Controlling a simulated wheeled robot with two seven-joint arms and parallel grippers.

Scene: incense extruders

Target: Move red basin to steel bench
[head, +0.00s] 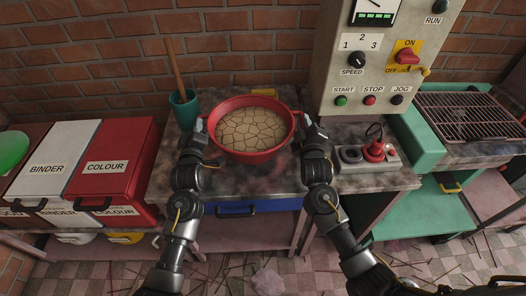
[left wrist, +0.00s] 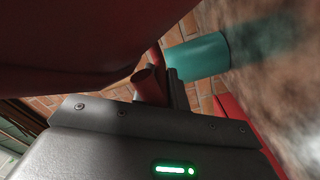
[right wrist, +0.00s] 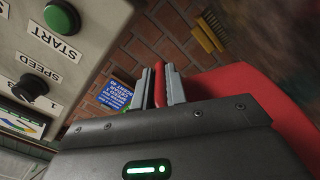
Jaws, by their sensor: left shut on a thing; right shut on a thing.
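The red basin (head: 250,153) is in the middle of the head view, over the stained steel-topped bench (head: 225,180). It holds a tan, cracked mass (head: 250,130). My left gripper (head: 198,128) is shut on the basin's left handle, which also shows in the left wrist view (left wrist: 150,86). My right gripper (head: 303,122) is shut on the right handle, seen between the fingers in the right wrist view (right wrist: 160,85). The basin looks about level. I cannot tell whether its bottom touches the bench top.
A teal cup (head: 184,110) with a wooden stick stands close left of the basin. A control panel (head: 385,60) rises at the right, above a small switch box (head: 366,158). Red and white bins (head: 110,165) stand left. A grill rack (head: 468,115) is far right.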

